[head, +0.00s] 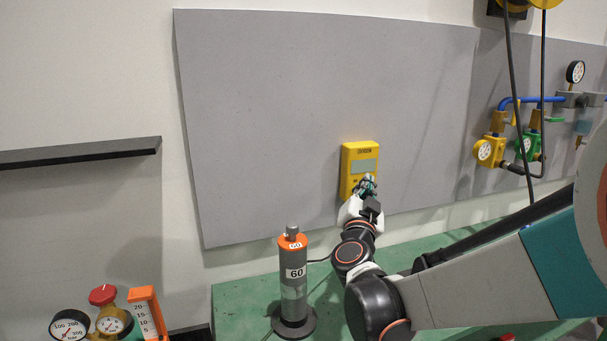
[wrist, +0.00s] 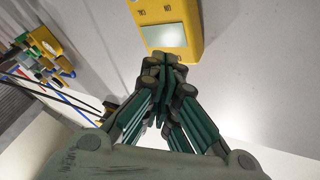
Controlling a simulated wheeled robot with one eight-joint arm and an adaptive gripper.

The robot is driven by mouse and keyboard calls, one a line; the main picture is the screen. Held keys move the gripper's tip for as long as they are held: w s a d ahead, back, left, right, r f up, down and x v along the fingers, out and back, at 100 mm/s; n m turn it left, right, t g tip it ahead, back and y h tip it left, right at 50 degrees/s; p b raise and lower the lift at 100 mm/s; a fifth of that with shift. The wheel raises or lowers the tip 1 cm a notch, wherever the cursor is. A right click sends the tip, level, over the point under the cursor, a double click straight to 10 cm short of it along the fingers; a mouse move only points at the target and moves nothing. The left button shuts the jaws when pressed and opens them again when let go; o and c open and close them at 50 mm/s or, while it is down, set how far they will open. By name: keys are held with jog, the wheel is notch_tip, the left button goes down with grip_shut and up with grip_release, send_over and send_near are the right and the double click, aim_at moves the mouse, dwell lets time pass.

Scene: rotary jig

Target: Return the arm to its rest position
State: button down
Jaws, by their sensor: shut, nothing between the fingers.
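My arm reaches in from the right in the head view, bent at the elbow, with my gripper (head: 366,184) in front of the lower part of a yellow box with a display (head: 359,152) on the grey wall panel. In the wrist view my gripper (wrist: 165,66) has its green-and-grey fingers together, with nothing between them. The fingertips are just below the display of the yellow box (wrist: 190,20). I cannot tell whether they touch it.
A grey cylinder with an orange top marked 60 (head: 293,285) stands on the green bench (head: 240,305), left of my arm. Gauges (head: 110,322) sit at the lower left. A dark shelf (head: 80,152) is at left. Pipes and valves (head: 525,135) and hanging cables are at right.

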jog(key=s+a+n+g+y, duration=0.4)
jog(key=s+a+n+y, duration=0.4)
jog(key=s, duration=0.4)
jog(key=s+d+f+n+g, duration=0.1)
jog(key=s+d+f+g, duration=0.3)
jog(key=s+f, duration=0.3)
jog(key=s+d+f+n+g+h, duration=0.1)
jog(key=s+d+f+g, duration=0.2)
jog(key=s+f, duration=0.4)
jog(key=s+d, duration=0.1)
jog(key=s, duration=0.4)
jog(key=shift+s+d+g+h, duration=0.15)
jog(key=shift+s+g+h, duration=0.15)
jog(key=shift+s+g, duration=0.1)
